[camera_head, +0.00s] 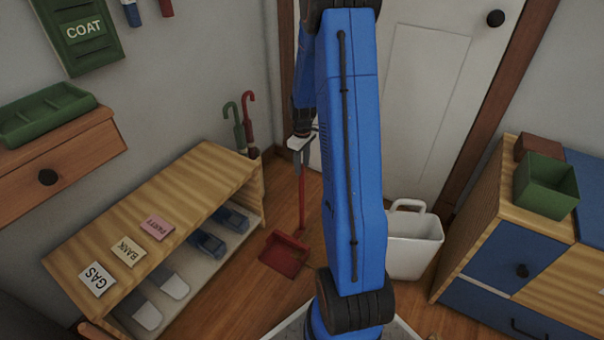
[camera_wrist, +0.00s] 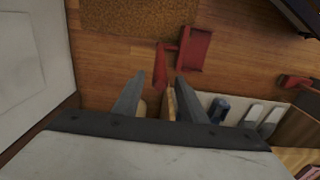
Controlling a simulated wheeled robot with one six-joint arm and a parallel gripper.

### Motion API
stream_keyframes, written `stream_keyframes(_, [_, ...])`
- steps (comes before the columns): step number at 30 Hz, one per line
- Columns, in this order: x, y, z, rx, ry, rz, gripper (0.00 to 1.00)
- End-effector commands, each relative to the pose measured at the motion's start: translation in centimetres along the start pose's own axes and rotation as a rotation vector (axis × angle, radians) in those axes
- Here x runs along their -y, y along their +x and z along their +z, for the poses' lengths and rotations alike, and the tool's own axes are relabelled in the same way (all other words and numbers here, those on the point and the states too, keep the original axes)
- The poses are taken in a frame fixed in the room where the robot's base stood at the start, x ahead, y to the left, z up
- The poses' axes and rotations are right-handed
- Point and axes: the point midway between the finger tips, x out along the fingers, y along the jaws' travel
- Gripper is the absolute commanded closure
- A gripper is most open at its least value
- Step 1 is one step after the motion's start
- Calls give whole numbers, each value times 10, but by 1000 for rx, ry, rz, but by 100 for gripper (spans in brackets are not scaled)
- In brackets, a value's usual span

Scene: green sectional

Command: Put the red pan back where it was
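The red pan (camera_head: 285,254) is a dustpan with a long upright red handle (camera_head: 302,205). It appears to rest on the wood floor between the shoe bench and the white bin. My gripper (camera_head: 301,150) points down above it, in line with the handle. In the wrist view, the red pan (camera_wrist: 194,50) lies beyond the fingertips, and its handle runs toward the gap between them. My gripper (camera_wrist: 160,78) is open there, with visible space around the handle. Whether a finger touches the handle cannot be seen.
A wooden shoe bench (camera_head: 205,165) with labelled cards stands left, with umbrellas (camera_head: 243,120) behind it. A white bin (camera_head: 415,245) is to the right, partly hidden by my arm. A blue-fronted cabinet (camera_head: 515,255) carries a green box (camera_head: 546,186). A brown mat (camera_wrist: 135,15) lies on the floor.

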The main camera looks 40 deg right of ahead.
Motion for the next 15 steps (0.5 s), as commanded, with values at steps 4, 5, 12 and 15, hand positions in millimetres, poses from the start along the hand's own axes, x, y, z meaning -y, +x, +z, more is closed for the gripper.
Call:
stream_keyframes(4, [0, -26, 0, -2, 0, 2, 62])
stream_keyframes(5, [0, -30, 0, -1, 0, 1, 62])
stream_keyframes(12, [0, -51, 0, -1, 0, 1, 62])
stream_keyframes(15, [6, -61, -1, -6, 4, 6, 62])
